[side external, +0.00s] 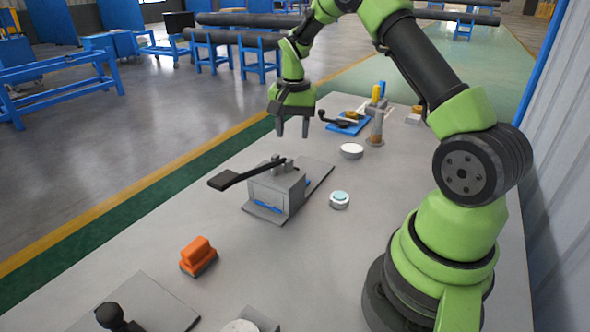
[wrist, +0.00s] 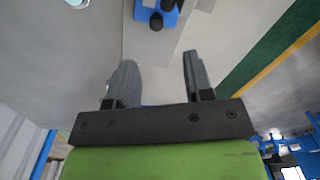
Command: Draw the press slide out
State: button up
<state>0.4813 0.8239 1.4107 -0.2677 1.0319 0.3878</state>
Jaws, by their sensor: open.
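The press (side external: 277,190) is a grey box-like body on a flat grey base plate, with blue parts low on its front and side. A long black lever (side external: 240,175) slopes from its top to the left. In the wrist view a blue part of it (wrist: 169,20) with dark knobs shows at the top edge, on a grey plate (wrist: 150,42). I cannot tell which part is the slide. My gripper (side external: 292,127) is open and empty, fingers down, above and behind the press and apart from it. Its fingers also show in the wrist view (wrist: 158,75).
A teal-topped round piece (side external: 340,199) stands right of the press, a white dish (side external: 352,151) behind it. An orange block (side external: 198,256) lies in front. A blue tray (side external: 347,124) and a post (side external: 377,125) stand at the back. Bare table lies between them.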

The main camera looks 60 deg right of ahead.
aim_at(295, 168)
jog(key=shift+d+f, duration=0.25)
jog(key=shift+f, duration=0.3)
jog(key=shift+d+f, duration=0.2)
jog(key=shift+f, duration=0.3)
notch_tip(295, 168, down, 10)
jog(key=shift+r, duration=0.25)
grip_shut()
